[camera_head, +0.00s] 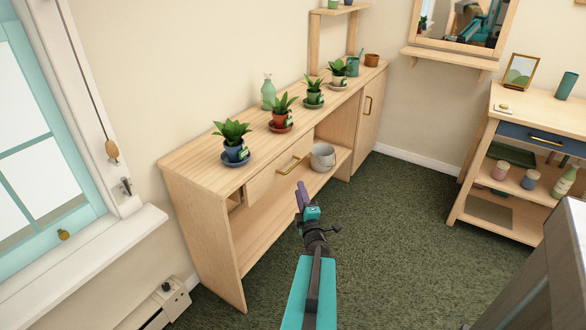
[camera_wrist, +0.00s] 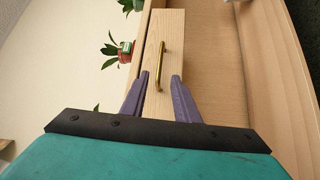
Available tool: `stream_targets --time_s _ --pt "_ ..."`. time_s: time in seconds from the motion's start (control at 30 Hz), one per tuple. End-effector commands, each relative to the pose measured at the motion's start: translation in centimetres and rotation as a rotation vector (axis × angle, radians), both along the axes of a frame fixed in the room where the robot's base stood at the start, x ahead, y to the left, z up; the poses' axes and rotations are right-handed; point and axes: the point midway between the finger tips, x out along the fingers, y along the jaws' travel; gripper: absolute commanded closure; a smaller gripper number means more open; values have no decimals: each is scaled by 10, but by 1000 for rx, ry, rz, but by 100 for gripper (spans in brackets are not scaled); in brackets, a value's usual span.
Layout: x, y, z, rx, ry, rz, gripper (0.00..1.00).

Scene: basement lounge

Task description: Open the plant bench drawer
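The plant bench (camera_head: 192,166) is a long pale wood bench along the left wall. Its drawer (camera_head: 268,184) has a plain wood front and a brass bar handle (camera_head: 289,165); I cannot tell from here whether it is fully closed. The drawer front (camera_wrist: 176,25) and handle (camera_wrist: 161,62) also show in the wrist view. My gripper (camera_head: 301,190) is in front of the drawer, near the handle. In the wrist view its purple fingers (camera_wrist: 160,84) are apart, one on each side of the handle's lower end, with no visible contact.
Several potted plants stand on the bench top, such as one in a terracotta pot (camera_head: 281,118). A grey-white bucket (camera_head: 322,157) sits on the shelf right of the drawer. A table with a blue drawer (camera_head: 541,138) stands at right. Green carpet (camera_head: 390,220) between them is clear.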

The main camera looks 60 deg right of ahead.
Motion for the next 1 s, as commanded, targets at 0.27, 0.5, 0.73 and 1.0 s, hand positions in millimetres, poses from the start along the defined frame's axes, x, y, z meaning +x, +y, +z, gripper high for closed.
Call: stream_targets --time_s 0.27,0.5,0.73,1.0 --pt "2 -1 -1 1 0 1 72" --pt "6 -5 -2 1 0 2 72" --pt "12 -11 -2 2 1 3 72" --pt "19 -17 0 2 -1 1 72"
